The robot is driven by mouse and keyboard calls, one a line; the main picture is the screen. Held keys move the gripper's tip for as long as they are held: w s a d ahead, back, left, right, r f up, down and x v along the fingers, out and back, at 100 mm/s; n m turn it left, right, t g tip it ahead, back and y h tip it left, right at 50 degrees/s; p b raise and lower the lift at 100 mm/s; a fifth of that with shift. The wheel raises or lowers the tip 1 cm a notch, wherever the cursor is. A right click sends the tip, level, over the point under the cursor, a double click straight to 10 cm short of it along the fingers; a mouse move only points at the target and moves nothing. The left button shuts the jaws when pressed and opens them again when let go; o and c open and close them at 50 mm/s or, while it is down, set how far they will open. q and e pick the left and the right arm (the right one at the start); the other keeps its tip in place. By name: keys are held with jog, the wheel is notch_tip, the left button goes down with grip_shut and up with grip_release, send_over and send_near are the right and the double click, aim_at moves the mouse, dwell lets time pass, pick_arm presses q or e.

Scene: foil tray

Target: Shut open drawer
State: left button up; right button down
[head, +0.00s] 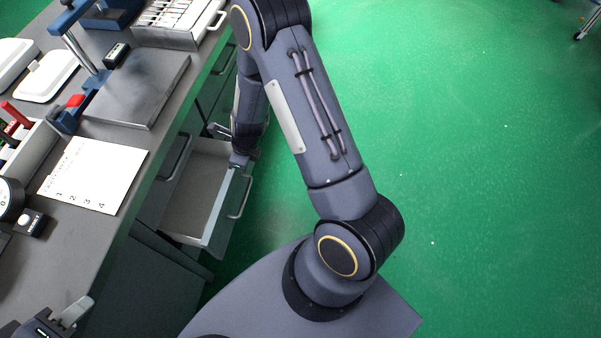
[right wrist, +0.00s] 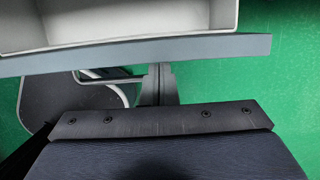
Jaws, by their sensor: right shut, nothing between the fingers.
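The open drawer (head: 196,187) sticks out from the grey cabinet under the bench, its pale inside empty where visible. Its front panel (head: 218,222) carries a silver bar handle (head: 240,197). My right gripper (head: 239,160) is at the far end of the drawer front, pointing down. In the right wrist view, its shut fingers (right wrist: 158,82) meet the outer side of the front panel (right wrist: 135,53) in the picture, beside the handle (right wrist: 105,77); I cannot tell whether they touch. My left gripper (head: 72,313) is over the near bench edge, partly cut off; its jaw opening is unclear.
The bench top holds a numbered paper sheet (head: 92,175), a metal plate (head: 140,88), white boxes (head: 48,75) and a tray of small items (head: 180,22). Other drawers below are closed.

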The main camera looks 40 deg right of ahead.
jog(key=w+a, duration=0.1)
jog(key=w, duration=0.1)
jog(key=w+a+p, duration=0.1)
jog(key=w+a, duration=0.1)
jog(key=shift+w+a, duration=0.15)
jog(key=shift+w, duration=0.15)
